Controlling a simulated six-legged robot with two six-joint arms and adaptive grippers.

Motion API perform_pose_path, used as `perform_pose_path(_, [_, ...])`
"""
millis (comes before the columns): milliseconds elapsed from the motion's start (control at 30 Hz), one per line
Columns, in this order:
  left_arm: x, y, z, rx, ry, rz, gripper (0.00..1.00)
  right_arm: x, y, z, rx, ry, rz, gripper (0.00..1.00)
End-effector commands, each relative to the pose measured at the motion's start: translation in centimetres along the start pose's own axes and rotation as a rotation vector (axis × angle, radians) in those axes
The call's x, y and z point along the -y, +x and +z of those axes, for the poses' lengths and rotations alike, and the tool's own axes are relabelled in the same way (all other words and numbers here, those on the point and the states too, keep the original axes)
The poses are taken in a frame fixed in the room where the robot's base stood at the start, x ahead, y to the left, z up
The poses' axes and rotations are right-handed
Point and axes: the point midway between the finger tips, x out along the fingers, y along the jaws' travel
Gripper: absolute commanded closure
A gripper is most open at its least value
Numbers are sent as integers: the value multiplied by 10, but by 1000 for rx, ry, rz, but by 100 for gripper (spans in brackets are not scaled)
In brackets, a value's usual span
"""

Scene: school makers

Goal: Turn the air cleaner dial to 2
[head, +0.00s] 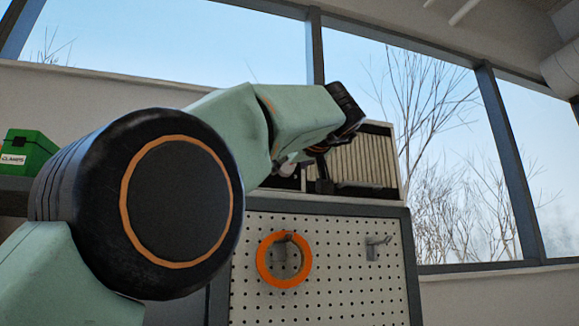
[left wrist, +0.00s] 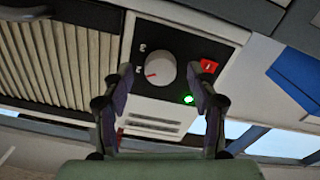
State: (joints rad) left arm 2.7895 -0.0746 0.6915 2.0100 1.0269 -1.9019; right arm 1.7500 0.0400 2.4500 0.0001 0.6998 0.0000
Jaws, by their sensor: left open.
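The air cleaner (head: 365,160) is a box with a pleated grille, standing on top of a cabinet behind my left arm in the head view. In the left wrist view its black control panel (left wrist: 187,48) carries a round pale grey dial (left wrist: 161,68) with a red pointer mark toward the left. Small white numerals sit left of the dial, too small to read surely. My left gripper (left wrist: 160,80) is open, its fingers on either side of the dial in the picture; I see no contact. In the head view the left gripper (head: 318,168) is partly hidden by its wrist.
A red switch (left wrist: 209,65) and a lit green lamp (left wrist: 188,99) are close to the right finger. Below the cleaner is a white pegboard (head: 335,270) with an orange ring (head: 262,262) on a hook. A green case (head: 27,152) sits at left.

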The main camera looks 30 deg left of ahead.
Motion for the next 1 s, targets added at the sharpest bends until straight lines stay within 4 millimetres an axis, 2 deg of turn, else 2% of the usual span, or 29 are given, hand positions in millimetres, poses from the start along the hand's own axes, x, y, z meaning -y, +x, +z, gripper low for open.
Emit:
perform_pose_path(200, [0, -35, -1, -3, 2, 1, 41, 0, 0, 0, 0, 0, 0, 100])
perform_pose_path(400, [0, -57, 0, -1, 1, -1, 41, 0, 0, 0, 0, 0, 0, 100])
perform_pose_path(1000, [0, -62, 0, -1, 0, -1, 41, 0, 0, 0, 0, 0, 0, 100])
